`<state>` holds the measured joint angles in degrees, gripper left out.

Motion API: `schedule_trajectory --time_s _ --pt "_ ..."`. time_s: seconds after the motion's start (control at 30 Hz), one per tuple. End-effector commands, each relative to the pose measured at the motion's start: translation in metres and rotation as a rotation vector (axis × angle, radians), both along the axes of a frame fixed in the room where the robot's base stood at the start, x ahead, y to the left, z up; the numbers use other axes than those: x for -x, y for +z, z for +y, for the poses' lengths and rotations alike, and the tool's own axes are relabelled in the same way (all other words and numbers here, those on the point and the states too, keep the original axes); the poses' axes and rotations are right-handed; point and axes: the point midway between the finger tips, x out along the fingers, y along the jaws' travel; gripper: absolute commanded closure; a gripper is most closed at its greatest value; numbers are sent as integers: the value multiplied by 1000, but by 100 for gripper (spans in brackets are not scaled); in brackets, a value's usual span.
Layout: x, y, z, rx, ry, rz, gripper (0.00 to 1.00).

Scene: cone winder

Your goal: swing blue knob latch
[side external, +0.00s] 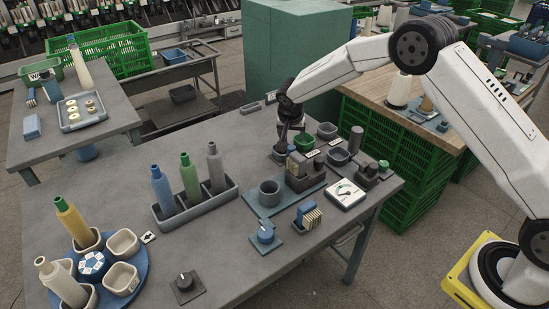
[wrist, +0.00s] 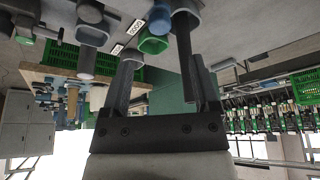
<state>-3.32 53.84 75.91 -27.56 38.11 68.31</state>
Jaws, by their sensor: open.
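The blue knob (side external: 265,232) stands on a small blue-grey plate on the grey table, near the front edge in the side external view. A separate latch part cannot be made out. My gripper (side external: 284,148) is above the back part of the table, behind the knob and apart from it. Its two fingers show in the wrist view (wrist: 158,40), spread open with nothing clearly held between them. I cannot identify the blue knob in the wrist view.
A dial gauge (side external: 345,194) and a blue-and-tan card holder (side external: 309,216) are to the knob's right. A bottle rack (side external: 223,202) is left.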

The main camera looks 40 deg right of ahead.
Motion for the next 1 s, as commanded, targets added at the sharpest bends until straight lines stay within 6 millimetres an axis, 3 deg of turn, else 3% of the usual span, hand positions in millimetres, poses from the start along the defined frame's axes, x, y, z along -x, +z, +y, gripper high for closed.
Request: schedule_trajectory --time_s 0.7,1.0 --pt "-17 -59 -18 0 1 0 22" --pt "-20 -70 -21 0 1 -1 22"
